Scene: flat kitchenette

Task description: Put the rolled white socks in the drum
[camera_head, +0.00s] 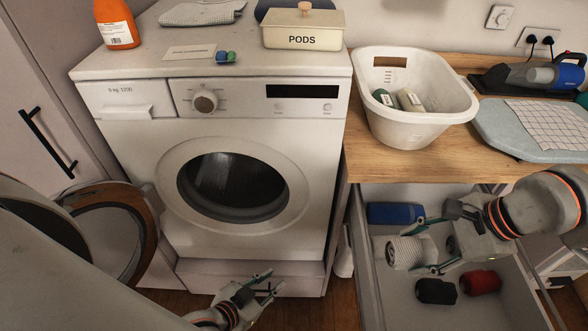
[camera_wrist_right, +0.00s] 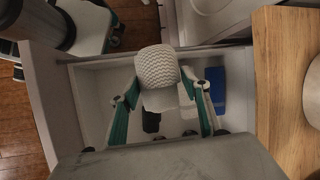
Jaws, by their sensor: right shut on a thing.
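The rolled white socks (camera_head: 405,251) are ribbed and held between the fingers of my right gripper (camera_head: 428,248), over the open drawer; they also show in the right wrist view (camera_wrist_right: 157,68) between its two fingers (camera_wrist_right: 160,92). The washing machine's drum (camera_head: 232,186) is dark inside and its round opening faces me. Its door (camera_head: 148,232) is swung open to the left. My left gripper (camera_head: 265,284) is low in front of the machine, fingers apart and empty.
The drawer (camera_head: 405,308) also holds blue (camera_head: 395,213), black (camera_head: 436,291) and red (camera_head: 480,282) rolls. A white basket (camera_head: 415,128) stands on the wooden counter (camera_head: 375,165). A PODS box (camera_head: 303,28) and an orange bottle (camera_head: 116,22) stand on the machine.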

